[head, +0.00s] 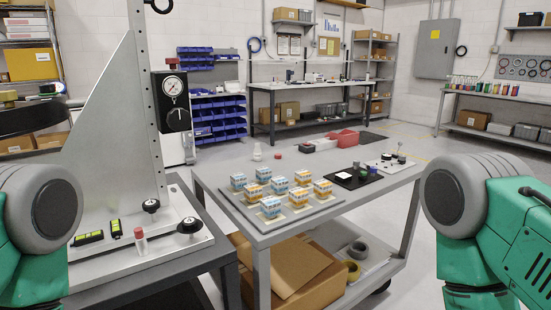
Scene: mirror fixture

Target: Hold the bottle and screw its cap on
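A small, pale, clear bottle (257,152) stands upright near the far left edge of the grey cart top. No cap shows on it. A small red disc that looks like a cap (279,156) lies on the cart just right of the bottle, apart from it. Only links of my two green and grey arms show, at the left and right picture edges. Both grippers are out of view, so what they hold cannot be seen.
The cart (218,192) carries a tray of blue-and-orange boxes (271,206), a black mat (342,180) and red bins (343,138). A metal fixture (130,110) with a dial gauge (173,87) stands at left. A red-topped cylinder (141,242) stands on its base.

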